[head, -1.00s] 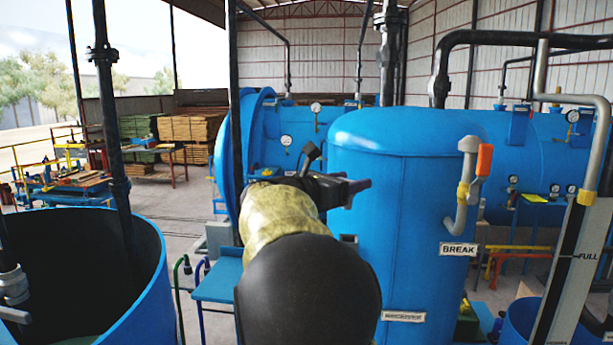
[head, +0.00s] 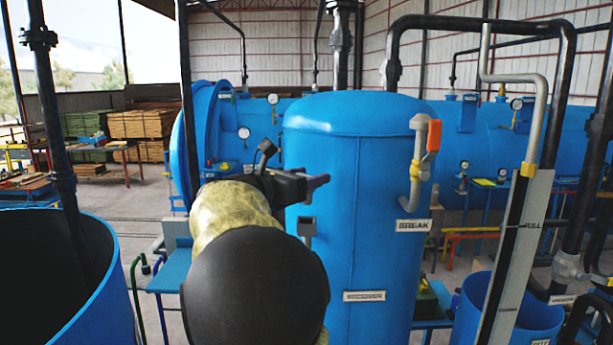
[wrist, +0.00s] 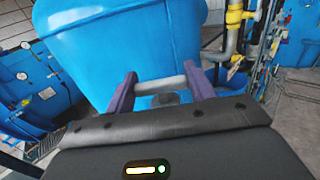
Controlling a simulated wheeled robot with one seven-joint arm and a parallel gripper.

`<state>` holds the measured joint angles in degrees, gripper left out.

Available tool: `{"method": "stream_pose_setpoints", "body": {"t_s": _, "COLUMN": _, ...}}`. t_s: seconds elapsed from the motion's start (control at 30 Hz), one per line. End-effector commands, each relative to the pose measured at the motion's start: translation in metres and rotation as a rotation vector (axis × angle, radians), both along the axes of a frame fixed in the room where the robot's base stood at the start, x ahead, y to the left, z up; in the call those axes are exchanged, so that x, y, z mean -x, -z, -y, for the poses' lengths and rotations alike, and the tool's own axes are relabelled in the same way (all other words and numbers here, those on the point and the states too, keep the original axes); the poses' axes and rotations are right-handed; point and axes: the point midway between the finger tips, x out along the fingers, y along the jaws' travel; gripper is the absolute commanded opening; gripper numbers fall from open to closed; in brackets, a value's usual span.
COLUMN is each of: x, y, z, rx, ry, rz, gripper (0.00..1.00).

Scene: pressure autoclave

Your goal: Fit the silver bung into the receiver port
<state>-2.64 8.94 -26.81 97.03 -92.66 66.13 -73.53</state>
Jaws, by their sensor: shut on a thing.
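My gripper shows in the wrist view (wrist: 160,84), with its two purple fingers shut on the silver bung (wrist: 158,86), a short grey cylinder lying crosswise between them. In the head view my gripper (head: 318,183) points right, in front of the blue receiver tank (head: 345,180). The bung cannot be made out there. The tank fills the upper middle of the wrist view (wrist: 120,45), beyond the fingers. A small grey square fitting (head: 307,227) sits on the tank's left side, just below my gripper; I cannot tell whether it is the port. The bung looks apart from the tank.
An open blue vat (head: 100,285) is at the lower left. A blue stand (head: 172,268) is left of the tank. A FULL gauge column (head: 515,255) rises at right.

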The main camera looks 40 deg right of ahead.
Motion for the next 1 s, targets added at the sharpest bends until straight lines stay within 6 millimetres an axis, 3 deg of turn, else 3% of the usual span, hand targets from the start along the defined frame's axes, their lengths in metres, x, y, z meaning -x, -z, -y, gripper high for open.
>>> {"method": "stream_pose_setpoints", "body": {"t_s": 0.3, "x": 0.0, "y": 0.024, "z": 0.0, "rx": 0.001, "ry": 0.0, "rz": -0.001, "gripper": 0.3}}
{"method": "stream_pose_setpoints", "body": {"t_s": 1.0, "x": 0.0, "y": 0.025, "z": 0.0, "rx": 0.0, "ry": 0.0, "rz": 0.0, "gripper": 0.3}}
